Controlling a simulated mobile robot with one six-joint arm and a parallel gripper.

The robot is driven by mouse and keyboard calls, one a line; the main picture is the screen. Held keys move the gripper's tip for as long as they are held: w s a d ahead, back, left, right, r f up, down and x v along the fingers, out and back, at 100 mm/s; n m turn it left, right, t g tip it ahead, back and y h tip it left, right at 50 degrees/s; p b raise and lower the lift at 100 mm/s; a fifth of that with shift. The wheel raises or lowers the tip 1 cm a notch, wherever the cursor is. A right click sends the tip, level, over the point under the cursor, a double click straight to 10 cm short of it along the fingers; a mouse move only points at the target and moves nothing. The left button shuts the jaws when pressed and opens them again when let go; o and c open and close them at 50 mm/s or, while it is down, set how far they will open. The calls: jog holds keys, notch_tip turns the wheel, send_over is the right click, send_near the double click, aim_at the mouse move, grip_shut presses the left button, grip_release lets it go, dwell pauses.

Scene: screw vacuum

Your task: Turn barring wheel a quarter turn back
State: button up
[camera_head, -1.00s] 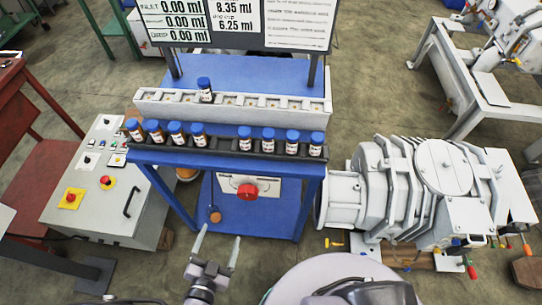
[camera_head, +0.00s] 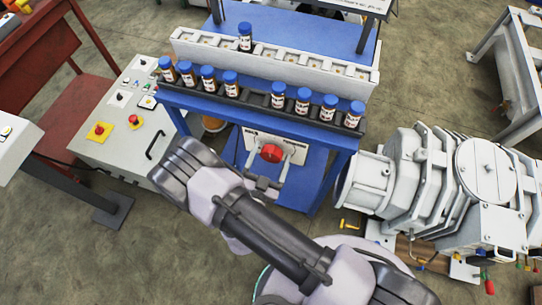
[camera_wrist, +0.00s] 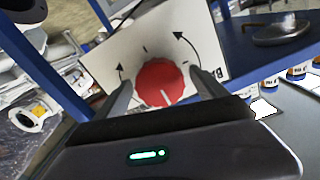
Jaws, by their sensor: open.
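The barring wheel is a round red knob (camera_head: 271,153) on a white plate (camera_head: 252,141) at the front of the blue stand, below the bottle rack. In the wrist view the red knob (camera_wrist: 160,78) sits between my two fingers, with a white mark on its lower part. The white plate (camera_wrist: 112,52) there carries curved black arrows and partly cut-off lettering. My gripper (camera_head: 274,168) is open, one finger on each side of the knob; it also shows in the wrist view (camera_wrist: 163,92). I cannot tell whether either finger touches the knob.
Small blue-capped bottles (camera_head: 231,84) stand in a rack just above. A white vacuum pump (camera_head: 440,185) is close on the right. The blue stand (camera_head: 310,185) surrounds the plate.

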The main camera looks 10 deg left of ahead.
jog(key=shift+w, duration=0.2)
jog(key=c, duration=1.4)
jog(key=shift+o, duration=0.2)
jog(key=shift+n, duration=0.3)
jog(key=n, duration=0.3)
jog(key=shift+n+p, duration=0.3)
jog(key=shift+p, duration=0.1)
jog(key=n, duration=0.4)
jog(key=shift+n+p, duration=0.3)
jog(key=shift+p, duration=0.05)
jog(key=n, duration=0.4)
jog(key=shift+n+p, duration=0.4)
jog(key=shift+n, duration=2.1)
